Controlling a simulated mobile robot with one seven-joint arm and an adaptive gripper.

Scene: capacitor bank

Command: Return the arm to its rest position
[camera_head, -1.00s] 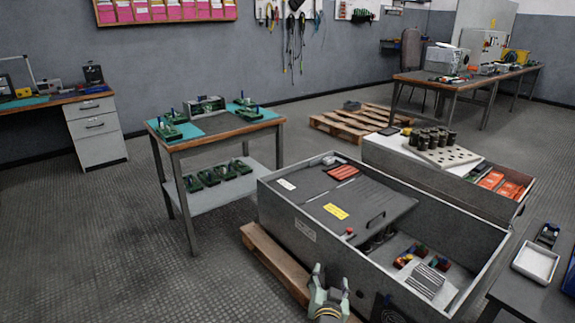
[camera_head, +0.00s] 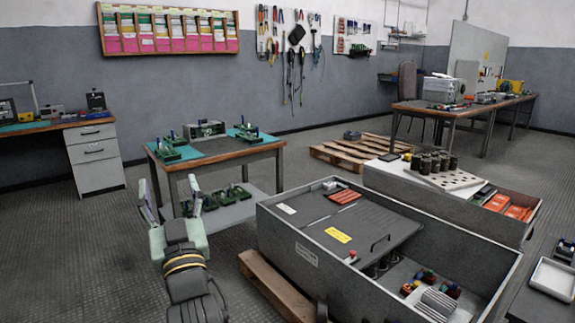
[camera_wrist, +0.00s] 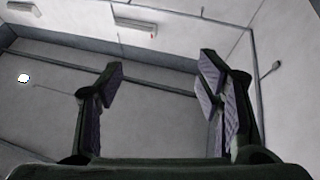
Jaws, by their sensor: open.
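My gripper (camera_head: 170,200) stands raised at the lower left of the head view, fingers pointing up and spread apart. It is open and nothing shows between the fingers. In the head view it is left of the grey capacitor bank box (camera_head: 318,258) and in front of the small work table (camera_head: 228,151), hiding part of its lower shelf. The wrist view shows both fingers of my gripper (camera_wrist: 160,95) apart, with only the wall and ceiling lights (camera_wrist: 134,20) beyond them.
The open grey box rests on a wooden pallet (camera_head: 272,286). A second long box (camera_head: 400,185) with a perforated plate stands behind it. A dark table with a white tray (camera_head: 553,278) is at the right edge. The floor (camera_head: 75,250) at left is clear.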

